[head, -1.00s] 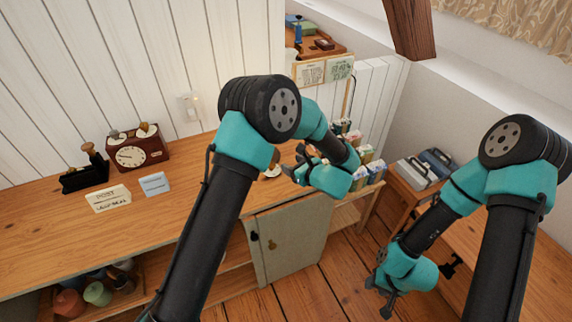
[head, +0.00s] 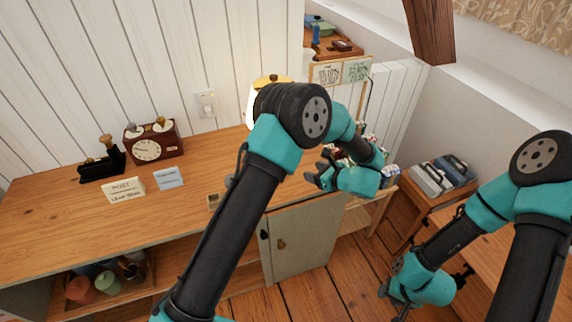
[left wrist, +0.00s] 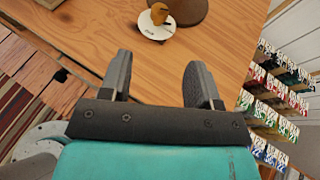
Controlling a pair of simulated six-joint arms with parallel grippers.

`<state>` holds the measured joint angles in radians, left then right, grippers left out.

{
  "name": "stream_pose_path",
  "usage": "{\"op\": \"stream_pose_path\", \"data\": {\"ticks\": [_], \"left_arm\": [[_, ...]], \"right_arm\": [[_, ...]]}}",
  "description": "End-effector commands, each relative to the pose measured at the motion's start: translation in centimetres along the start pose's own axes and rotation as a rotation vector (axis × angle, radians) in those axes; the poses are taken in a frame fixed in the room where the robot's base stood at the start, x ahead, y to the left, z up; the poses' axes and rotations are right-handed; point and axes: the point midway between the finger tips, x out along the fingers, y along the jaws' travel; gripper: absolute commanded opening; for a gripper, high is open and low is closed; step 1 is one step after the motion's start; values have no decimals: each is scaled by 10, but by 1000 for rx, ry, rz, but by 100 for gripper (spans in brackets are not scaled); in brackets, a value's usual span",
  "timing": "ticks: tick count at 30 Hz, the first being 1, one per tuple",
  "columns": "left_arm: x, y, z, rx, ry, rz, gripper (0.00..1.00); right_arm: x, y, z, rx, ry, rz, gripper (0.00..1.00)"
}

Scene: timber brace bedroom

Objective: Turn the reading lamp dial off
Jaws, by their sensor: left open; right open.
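The dial is a white disc with an orange-brown knob (left wrist: 158,18). It sits on the wooden counter (left wrist: 235,35) beside a dark round base (left wrist: 183,8) in the left wrist view. In the head view my left arm hides the dial. A lamp with a yellow top (head: 268,80) shows partly behind that arm. My left gripper (head: 320,177) is open and empty near the counter's right end. In the left wrist view its fingers (left wrist: 159,68) point toward the dial, with a gap between. My right gripper (head: 391,298) is open and empty, low at the right.
A clock (head: 153,146), a black stand (head: 100,166) and two cards (head: 124,190) stand on the counter's left. Racks of small packets (left wrist: 275,105) stand right of the counter. A cabinet door (head: 303,241) is below.

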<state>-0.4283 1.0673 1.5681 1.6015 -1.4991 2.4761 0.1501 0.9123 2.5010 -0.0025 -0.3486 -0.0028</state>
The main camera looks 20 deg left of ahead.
Motion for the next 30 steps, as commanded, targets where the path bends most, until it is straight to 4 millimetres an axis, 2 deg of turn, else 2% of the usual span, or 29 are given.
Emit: {"op": "stream_pose_path", "data": {"ticks": [21,27,30], "left_arm": [[122,0,0,-1,0,2,57],[141,0,0,0,0,1,57],[144,0,0,0,0,0,57]], "right_arm": [[0,0,0,0,0,0,43],[0,0,0,0,0,0,43],[0,0,0,0,0,0,43]]}}
